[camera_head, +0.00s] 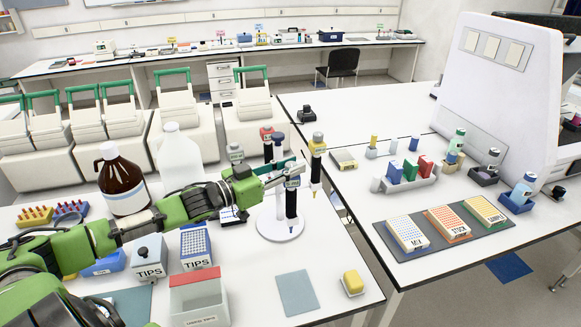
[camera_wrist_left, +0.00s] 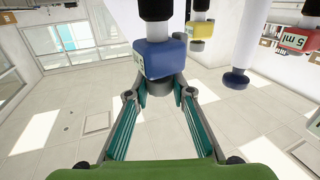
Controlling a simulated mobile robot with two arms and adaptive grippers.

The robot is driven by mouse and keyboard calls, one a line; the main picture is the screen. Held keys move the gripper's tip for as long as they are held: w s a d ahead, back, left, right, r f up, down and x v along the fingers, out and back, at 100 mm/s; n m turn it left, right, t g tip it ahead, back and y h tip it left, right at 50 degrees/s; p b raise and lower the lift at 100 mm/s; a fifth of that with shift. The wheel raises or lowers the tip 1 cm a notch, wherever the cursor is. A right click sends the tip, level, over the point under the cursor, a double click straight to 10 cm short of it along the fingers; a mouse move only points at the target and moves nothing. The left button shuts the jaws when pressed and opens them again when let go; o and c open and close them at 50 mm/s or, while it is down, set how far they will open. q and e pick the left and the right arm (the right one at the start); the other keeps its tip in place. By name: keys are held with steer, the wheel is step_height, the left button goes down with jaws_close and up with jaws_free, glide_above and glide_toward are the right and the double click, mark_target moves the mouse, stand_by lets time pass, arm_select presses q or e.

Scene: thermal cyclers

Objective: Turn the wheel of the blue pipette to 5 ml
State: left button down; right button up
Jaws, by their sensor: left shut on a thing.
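The blue pipette (camera_wrist_left: 166,58) hangs on the white round stand (camera_head: 281,229); in the head view its dark lower body (camera_head: 291,204) shows below my gripper. My left gripper (camera_head: 292,171) is at its upper end. In the left wrist view my left gripper (camera_wrist_left: 160,93) has its fingertips on both sides of a grey part, apparently the wheel, just beyond the blue head. The gripper is shut on this part, which is mostly hidden. The blue pipette's display is only partly visible and its reading cannot be made out. My right gripper is not in view.
A yellow pipette (camera_head: 318,147) and a red pipette (camera_head: 266,134) hang close beside it, around the pole with its dark blue cap (camera_wrist_left: 237,82). The red one's display (camera_wrist_left: 296,40) reads 5 ml. Bottles and tip boxes (camera_head: 196,246) stand left of the stand.

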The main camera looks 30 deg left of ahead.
arm_select(q)
steer(key=c, duration=2)
jaws_free()
steer(key=shift+f, duration=0.25)
steer(key=shift+c, duration=0.2)
steer(key=o, duration=0.3)
steer(key=shift+r, duration=0.1)
steer(key=shift+s+a, duration=0.25)
steer(key=shift+s, duration=0.4)
steer(key=shift+v, duration=5.25)
